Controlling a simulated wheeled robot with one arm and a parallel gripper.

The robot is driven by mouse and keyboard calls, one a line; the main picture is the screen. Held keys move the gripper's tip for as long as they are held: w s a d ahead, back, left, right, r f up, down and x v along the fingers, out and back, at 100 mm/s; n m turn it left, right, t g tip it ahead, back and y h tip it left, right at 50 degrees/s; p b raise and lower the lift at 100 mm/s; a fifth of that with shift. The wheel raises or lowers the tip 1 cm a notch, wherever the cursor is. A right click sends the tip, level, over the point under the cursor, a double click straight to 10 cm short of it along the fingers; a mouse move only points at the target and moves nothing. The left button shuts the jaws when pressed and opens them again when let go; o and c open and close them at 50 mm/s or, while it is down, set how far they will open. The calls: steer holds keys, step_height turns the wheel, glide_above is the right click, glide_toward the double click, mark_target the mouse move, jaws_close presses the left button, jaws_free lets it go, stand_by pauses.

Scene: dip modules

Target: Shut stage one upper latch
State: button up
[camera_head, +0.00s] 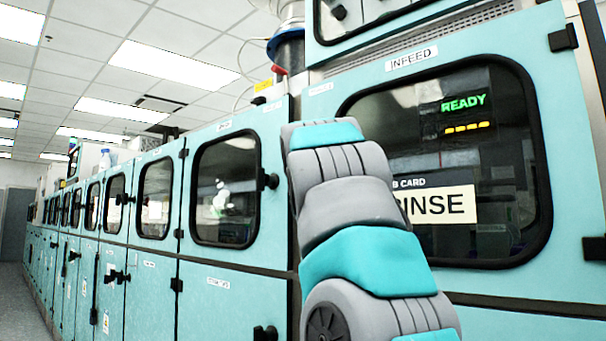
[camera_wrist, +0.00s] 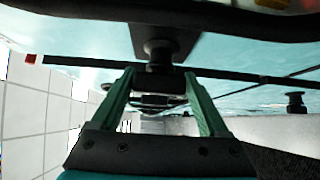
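In the head view, a teal upper door (camera_head: 265,130) with a dark window stands just left of the infeed panel. Its small label is too small to read. A black latch knob (camera_head: 270,181) sits at its right edge, close to my arm. In the wrist view, a black latch (camera_wrist: 158,45) on a teal panel is straight ahead. My gripper (camera_wrist: 159,76) is open, its two green fingers apart on either side of the latch's lower end. I cannot tell whether they touch it. My gripper does not show in the head view.
The infeed panel (camera_head: 570,150) has a window with a READY display and a RINSE card (camera_head: 445,205). A lower latch (camera_head: 265,333) sits below the upper door. More teal doors run away to the left. The floor (camera_head: 20,300) there is clear.

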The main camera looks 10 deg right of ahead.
steer(key=o, duration=0.3)
steer(key=shift+s, duration=0.1)
steer(key=s+a+b, duration=0.1)
steer(key=s, duration=0.6)
steer(key=shift+s, duration=0.3)
steer(key=shift+a, duration=0.1)
stand_by(0.3)
steer(key=s+f+m+g, duration=0.2)
steer(key=f+g, duration=0.1)
steer(key=f, duration=1)
steer(key=s+d+f+m+g+y, duration=0.1)
steer(key=s+f+m+g, duration=0.2)
steer(key=f, duration=1)
steer(key=s+f+m+g, duration=0.2)
steer(key=f+g, duration=0.2)
steer(key=f, duration=0.9)
steer(key=s+f+m+g+y, duration=0.1)
steer(key=s+f+m+g, duration=0.8)
steer(key=s+f, duration=1.8)
steer(key=s, duration=0.2)
steer(key=shift+s+a+f+y, duration=0.15)
steer(key=shift+s+f+y, duration=0.1)
steer(key=shift+s+y, duration=0.15)
